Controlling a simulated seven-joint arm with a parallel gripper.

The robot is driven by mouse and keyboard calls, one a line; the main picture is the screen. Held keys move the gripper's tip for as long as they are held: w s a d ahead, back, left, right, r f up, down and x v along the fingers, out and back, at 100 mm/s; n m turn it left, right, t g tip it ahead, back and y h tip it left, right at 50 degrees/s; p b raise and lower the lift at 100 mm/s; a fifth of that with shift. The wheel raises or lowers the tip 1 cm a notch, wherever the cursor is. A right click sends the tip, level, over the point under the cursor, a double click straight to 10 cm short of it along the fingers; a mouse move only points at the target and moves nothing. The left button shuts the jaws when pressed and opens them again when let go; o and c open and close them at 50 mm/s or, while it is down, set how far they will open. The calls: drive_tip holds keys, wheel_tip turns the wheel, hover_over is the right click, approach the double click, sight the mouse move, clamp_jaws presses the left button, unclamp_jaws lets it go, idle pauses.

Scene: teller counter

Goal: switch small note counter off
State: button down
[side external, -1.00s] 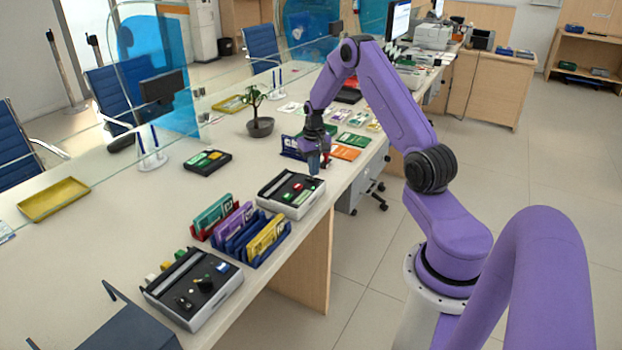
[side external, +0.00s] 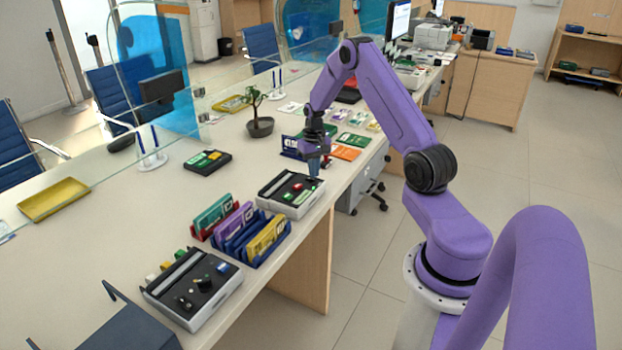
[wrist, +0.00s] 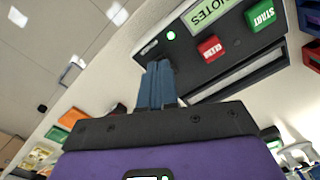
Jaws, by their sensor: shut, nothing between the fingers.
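A white and black note counter (side external: 278,203) stands on the counter below my gripper (side external: 314,177). My gripper is shut and empty, pointing down at the right end of the machine's top. In the wrist view, the shut blue-grey fingers (wrist: 157,72) are close to the machine's black panel edge. The panel (wrist: 232,73) carries a green START button (wrist: 262,15), a red button (wrist: 209,48), a NOTES label (wrist: 207,12) and a lit green lamp (wrist: 171,35). A small dark marked patch (wrist: 148,47) is beside the lamp. I cannot tell whether the fingertips touch anything.
A second black-topped machine (side external: 207,300) stands nearer the camera. Between the two machines are a blue rack (side external: 268,256) and colored packs. A potted plant (side external: 260,127) and a black tray (side external: 208,162) stand farther back. Green and orange cards (side external: 346,153) lie beyond my gripper.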

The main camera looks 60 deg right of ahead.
drive_tip(key=shift+f, duration=0.6)
idle(0.4)
drive_tip(key=shift+r, duration=3.5)
